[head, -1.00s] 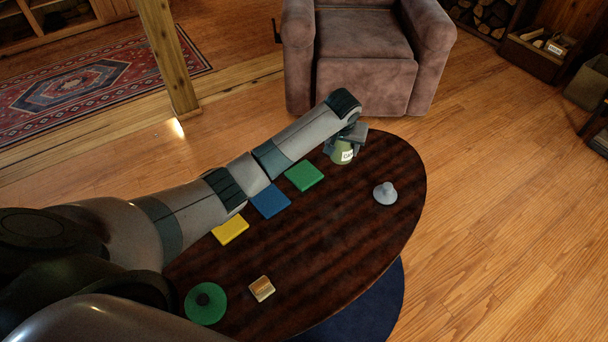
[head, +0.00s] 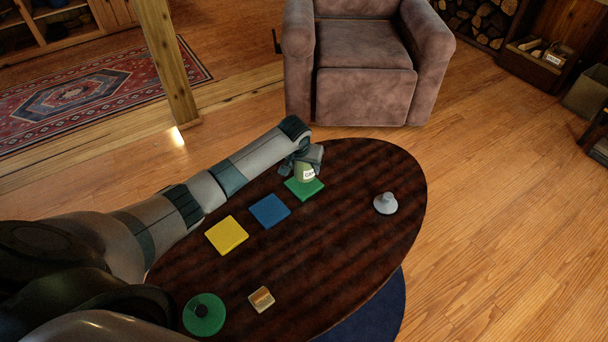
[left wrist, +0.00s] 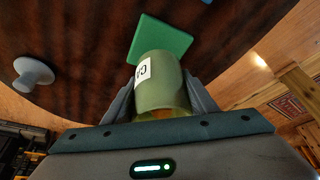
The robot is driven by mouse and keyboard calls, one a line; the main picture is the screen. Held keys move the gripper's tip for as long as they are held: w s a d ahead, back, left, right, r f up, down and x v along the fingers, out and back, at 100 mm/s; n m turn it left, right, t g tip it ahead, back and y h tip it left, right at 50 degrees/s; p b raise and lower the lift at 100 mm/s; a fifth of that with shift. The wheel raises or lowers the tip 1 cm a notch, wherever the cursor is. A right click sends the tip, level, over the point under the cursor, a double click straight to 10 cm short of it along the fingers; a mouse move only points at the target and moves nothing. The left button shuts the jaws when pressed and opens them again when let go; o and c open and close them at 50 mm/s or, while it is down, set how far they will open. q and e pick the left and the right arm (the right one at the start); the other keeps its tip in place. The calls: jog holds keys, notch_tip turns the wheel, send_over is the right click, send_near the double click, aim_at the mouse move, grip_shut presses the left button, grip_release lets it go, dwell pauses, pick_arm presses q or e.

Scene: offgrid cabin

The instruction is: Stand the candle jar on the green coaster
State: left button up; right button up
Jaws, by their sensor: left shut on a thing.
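The candle jar (head: 305,172) is a green jar with a white label. My left gripper (head: 303,157) is shut on it from above. In the head view the jar is upright over the green coaster (head: 305,191), whose front part shows below it. In the left wrist view the jar (left wrist: 163,83) sits between the fingers, and the square green coaster (left wrist: 160,38) is beyond its lower end. I cannot tell whether the jar touches the coaster. My right gripper is not in view.
A blue coaster (head: 270,211) and a yellow coaster (head: 227,235) lie in a row with the green one. A grey knobbed object (head: 386,204) stands to the right. A round green object (head: 204,314) and a small tan block (head: 261,299) lie at the front of the dark oval table (head: 345,245).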

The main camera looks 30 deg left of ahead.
aim_at(304, 175)
pick_arm(q)
jog(key=shift+a, duration=0.1)
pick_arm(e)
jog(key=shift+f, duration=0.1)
pick_arm(q)
jog(key=shift+f, duration=0.15)
notch_tip(304, 175, down, 3)
jog(key=shift+r+b, duration=0.1)
jog(key=shift+b, duration=0.2)
jog(key=shift+f, duration=0.4)
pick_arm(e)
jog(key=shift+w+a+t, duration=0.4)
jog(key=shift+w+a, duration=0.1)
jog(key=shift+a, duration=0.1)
pick_arm(q)
jog(key=shift+f, duration=0.15)
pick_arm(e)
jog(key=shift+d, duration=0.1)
pick_arm(q)
jog(key=o, duration=0.8)
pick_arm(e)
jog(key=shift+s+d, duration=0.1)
